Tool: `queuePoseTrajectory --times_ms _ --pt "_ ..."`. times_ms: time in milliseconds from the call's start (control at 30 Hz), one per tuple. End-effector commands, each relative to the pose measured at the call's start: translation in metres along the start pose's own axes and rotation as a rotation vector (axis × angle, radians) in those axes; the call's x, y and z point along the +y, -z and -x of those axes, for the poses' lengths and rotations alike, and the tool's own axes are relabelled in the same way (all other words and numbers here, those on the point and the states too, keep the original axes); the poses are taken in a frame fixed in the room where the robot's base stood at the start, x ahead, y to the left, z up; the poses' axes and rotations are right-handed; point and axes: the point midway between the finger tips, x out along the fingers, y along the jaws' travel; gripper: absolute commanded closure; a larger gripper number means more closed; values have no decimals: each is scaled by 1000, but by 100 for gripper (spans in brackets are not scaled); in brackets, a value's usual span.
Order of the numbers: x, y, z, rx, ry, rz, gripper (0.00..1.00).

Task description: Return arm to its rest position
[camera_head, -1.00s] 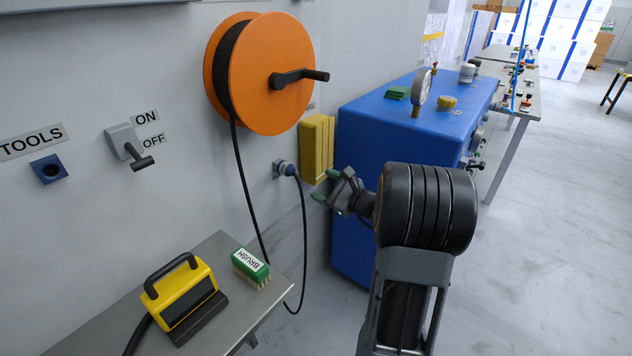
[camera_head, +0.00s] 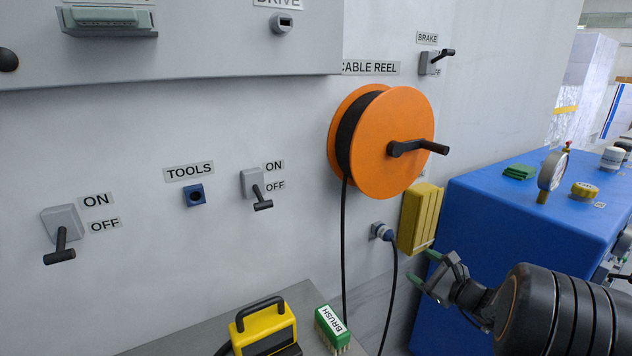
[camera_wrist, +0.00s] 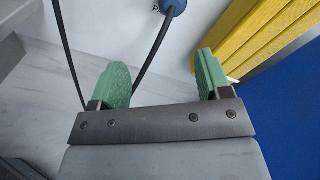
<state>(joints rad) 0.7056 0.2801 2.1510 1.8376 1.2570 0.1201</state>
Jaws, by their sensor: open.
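My gripper (camera_head: 424,270) is at the lower right of the head view, in front of the wall and left of the blue cabinet (camera_head: 530,225). Its green-padded fingers are open and apart. In the wrist view my gripper (camera_wrist: 165,82) shows the two green pads with nothing held between them. A black cable (camera_wrist: 155,50) passes behind the fingers there, running up to a blue plug (camera_wrist: 174,7). My arm reaches in from the right edge of the head view.
A yellow box (camera_head: 420,218) is on the wall just above my gripper. The orange cable reel (camera_head: 395,140) is above left of it. A yellow tool (camera_head: 265,328) and a green brush (camera_head: 331,328) are on the grey bench (camera_head: 180,338). The floor under my gripper looks clear in the wrist view.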

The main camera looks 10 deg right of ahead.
Motion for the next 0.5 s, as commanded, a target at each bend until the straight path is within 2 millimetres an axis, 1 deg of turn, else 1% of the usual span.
queuePoseTrajectory --times_ms 100,167,233,267,300,333,367,400,467,500 --pt "38 13 6 72 -178 65 29" --pt "61 9 13 108 -311 138 29" --pt "87 -8 22 139 -495 258 29" --pt "98 -17 28 151 -578 319 29" --pt "110 -30 36 161 -687 407 29" --pt "118 -40 42 167 -768 478 29" --pt "124 -50 49 173 -847 551 29" --pt "130 -65 59 176 -950 655 29" --pt "135 -88 75 178 -1098 825 29" --pt "135 -103 85 177 -1189 946 29"
